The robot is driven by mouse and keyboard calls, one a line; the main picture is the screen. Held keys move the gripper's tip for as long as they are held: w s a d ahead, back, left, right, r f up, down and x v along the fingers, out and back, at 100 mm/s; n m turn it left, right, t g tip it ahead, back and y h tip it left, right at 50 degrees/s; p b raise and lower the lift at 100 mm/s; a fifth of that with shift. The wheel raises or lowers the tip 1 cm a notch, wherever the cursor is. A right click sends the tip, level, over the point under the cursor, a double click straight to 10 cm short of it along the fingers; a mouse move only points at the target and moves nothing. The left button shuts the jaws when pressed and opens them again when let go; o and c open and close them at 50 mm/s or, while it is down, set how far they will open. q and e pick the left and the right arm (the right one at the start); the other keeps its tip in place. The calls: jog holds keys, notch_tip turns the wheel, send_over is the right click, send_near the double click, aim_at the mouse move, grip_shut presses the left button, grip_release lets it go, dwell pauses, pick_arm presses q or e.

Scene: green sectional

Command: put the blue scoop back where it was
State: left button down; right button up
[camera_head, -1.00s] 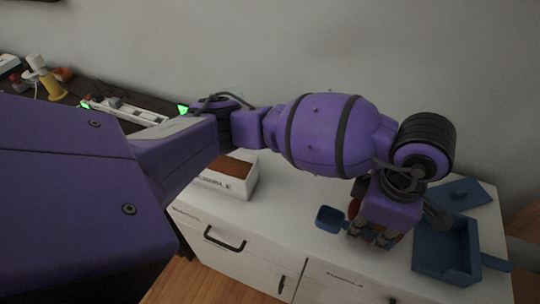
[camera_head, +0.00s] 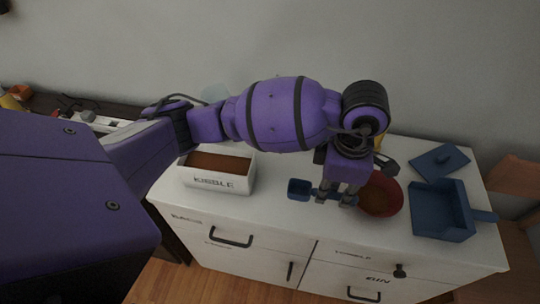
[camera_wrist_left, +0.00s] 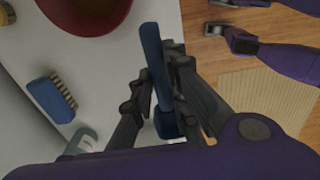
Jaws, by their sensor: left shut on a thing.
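The blue scoop (camera_head: 299,189) is in my left gripper (camera_head: 337,197), above the white cabinet top in the head view. The jaws are shut on its handle, with the scoop's cup sticking out to the left. In the left wrist view, the handle of the scoop (camera_wrist_left: 153,55) runs between the fingers of the left gripper (camera_wrist_left: 158,92), and the cup is partly hidden behind them. The gap between scoop and cabinet top is hard to judge.
A red bowl (camera_head: 394,197) stands right of the gripper. A white box (camera_head: 218,183) with brown contents stands left. A blue brush (camera_wrist_left: 52,100) shows in the wrist view. The cabinet top (camera_head: 270,222) is bare in front.

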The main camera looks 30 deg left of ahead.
pick_arm(q)
jog(key=w+a+f, duration=0.1)
jog(key=a+f, duration=0.1)
jog(key=w+a+f, duration=0.4)
jog(key=shift+a+f, duration=0.2)
jog(key=shift+f, duration=0.1)
jog(key=shift+w+a+f, duration=0.15)
jog(key=shift+a+f, duration=0.05)
jog(key=shift+f, duration=0.1)
jog(key=shift+w+f, duration=0.1)
jog(key=shift+f, duration=1.5)
jog(key=shift+f, duration=0.2)
jog(key=c, duration=1.7)
grip_release()
jog(key=shift+r, duration=0.1)
